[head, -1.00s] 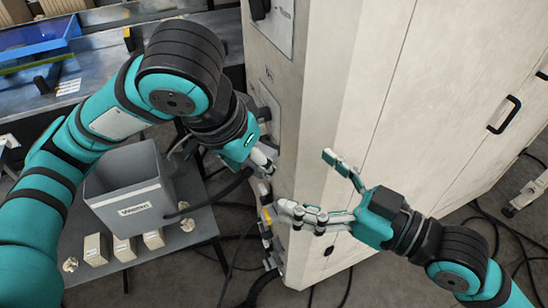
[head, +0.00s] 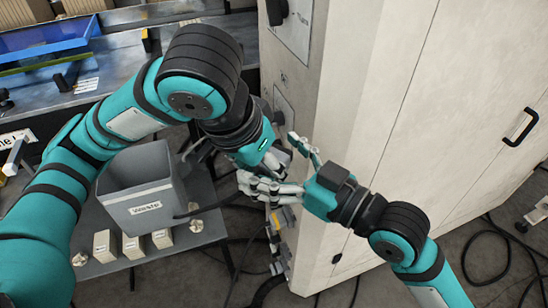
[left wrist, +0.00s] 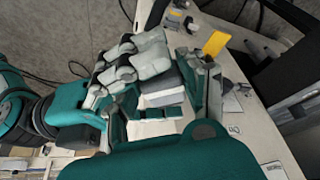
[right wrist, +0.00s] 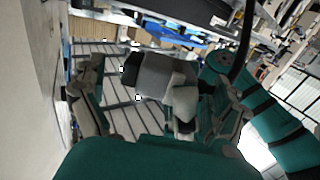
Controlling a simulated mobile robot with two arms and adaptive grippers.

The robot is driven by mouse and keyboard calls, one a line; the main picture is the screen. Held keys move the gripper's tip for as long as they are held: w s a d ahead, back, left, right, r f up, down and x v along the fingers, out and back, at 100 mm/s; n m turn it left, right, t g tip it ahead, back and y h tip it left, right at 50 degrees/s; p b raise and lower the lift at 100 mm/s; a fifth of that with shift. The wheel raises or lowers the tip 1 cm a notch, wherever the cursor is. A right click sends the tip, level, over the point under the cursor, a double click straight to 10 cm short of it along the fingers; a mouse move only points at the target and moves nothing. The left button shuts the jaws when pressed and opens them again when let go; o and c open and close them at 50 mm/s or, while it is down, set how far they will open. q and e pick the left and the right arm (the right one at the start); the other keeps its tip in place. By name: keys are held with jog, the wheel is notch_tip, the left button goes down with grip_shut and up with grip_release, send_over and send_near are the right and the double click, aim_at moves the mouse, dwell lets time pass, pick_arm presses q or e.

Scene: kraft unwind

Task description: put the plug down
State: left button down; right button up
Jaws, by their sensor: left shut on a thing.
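The plug (right wrist: 165,80) is a pale grey and white block in the right wrist view. It also shows in the left wrist view (left wrist: 163,92), where my left gripper (left wrist: 165,98) is shut on it. My right gripper (right wrist: 155,105) is open, with its fingers spread to either side of the plug. I cannot tell if they touch it. In the head view my left gripper (head: 272,163) and right gripper (head: 285,168) meet beside the cabinet (head: 345,110), and their fingers mostly hide the plug.
A grey bin (head: 140,170) stands on a low table (head: 205,225) at the left, with small pale boxes (head: 133,246) in front of it. Sockets or fittings (head: 280,240) line the cabinet's edge below my grippers. Black cables (head: 495,250) lie on the floor.

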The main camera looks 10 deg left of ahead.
jog(key=shift+w+d, duration=0.1)
jog(key=shift+w, duration=0.05)
jog(key=c, duration=1.2)
pick_arm(q)
jog(key=c, duration=0.6)
grip_release()
jog(key=shift+s, duration=0.1)
jog(key=shift+c, duration=0.2)
pick_arm(e)
jog(key=shift+o, duration=0.2)
jog(key=shift+w, duration=0.1)
